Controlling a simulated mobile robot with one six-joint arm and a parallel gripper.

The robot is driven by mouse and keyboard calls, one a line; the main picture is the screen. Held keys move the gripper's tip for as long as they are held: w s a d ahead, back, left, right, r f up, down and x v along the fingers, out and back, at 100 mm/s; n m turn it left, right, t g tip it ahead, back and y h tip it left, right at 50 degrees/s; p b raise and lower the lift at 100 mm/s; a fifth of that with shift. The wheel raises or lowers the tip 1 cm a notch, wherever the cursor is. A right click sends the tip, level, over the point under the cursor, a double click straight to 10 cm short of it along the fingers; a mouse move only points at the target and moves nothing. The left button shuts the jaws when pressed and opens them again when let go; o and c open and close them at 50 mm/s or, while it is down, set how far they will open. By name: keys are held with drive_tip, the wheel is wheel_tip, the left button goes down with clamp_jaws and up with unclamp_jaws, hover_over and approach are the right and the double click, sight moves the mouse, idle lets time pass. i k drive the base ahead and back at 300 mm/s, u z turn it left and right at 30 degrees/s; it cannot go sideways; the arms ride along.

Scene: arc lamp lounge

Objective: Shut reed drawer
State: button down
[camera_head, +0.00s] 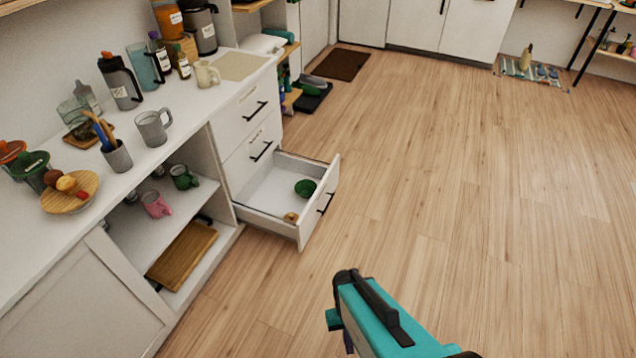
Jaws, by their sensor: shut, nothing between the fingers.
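The lowest drawer (316,211) of a white three-drawer stack is pulled well out over the floor. It is the only open drawer, and I see no mark naming it reed. Its front has a black bar handle (326,203). A green bowl (305,188) and a small tan round thing (291,217) lie inside it. The two drawers above, the upper (245,104) and the middle (253,156), are shut. A teal and black part of my arm shows at the bottom, nearer than the drawer and apart from it. My gripper's fingers do not show.
The counter (180,130) above holds mugs, bottles and a jug. Open shelves left of the drawers hold mugs and a wooden board (182,255). Wooden floor (450,190) in front and to the right is clear. A dark mat (341,64) lies farther back.

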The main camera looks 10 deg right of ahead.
sight(264, 203)
drive_tip(key=u, duration=0.5)
drive_tip(key=i, duration=1.1)
drive_tip(key=u, duration=0.3)
